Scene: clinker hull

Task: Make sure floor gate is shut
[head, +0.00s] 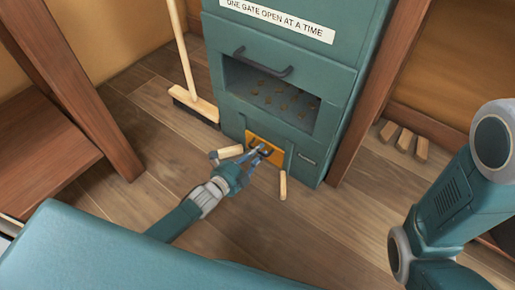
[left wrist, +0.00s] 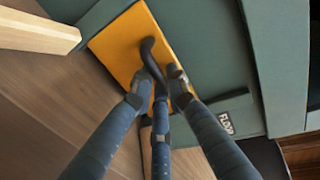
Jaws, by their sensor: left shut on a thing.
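The floor gate (head: 254,138) is an orange plate low on the front of the green cabinet. It also shows in the left wrist view (left wrist: 118,45), with a dark curved handle (left wrist: 150,52). My left gripper (head: 262,151) is at the plate, its fingers shut around the handle; the fingers (left wrist: 158,90) hide its lower part. A partly hidden label beside the plate (left wrist: 226,122) begins with "FLO". I cannot tell whether the plate is fully seated. My right gripper is not in view.
The green cabinet (head: 230,110) has an open-fronted bay with small brown pieces and a dark bar handle (head: 262,62) above. A broom (head: 194,103) stands to its left. Wooden blocks (head: 403,140) lie at right. A wooden peg (head: 283,185) is near the gate.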

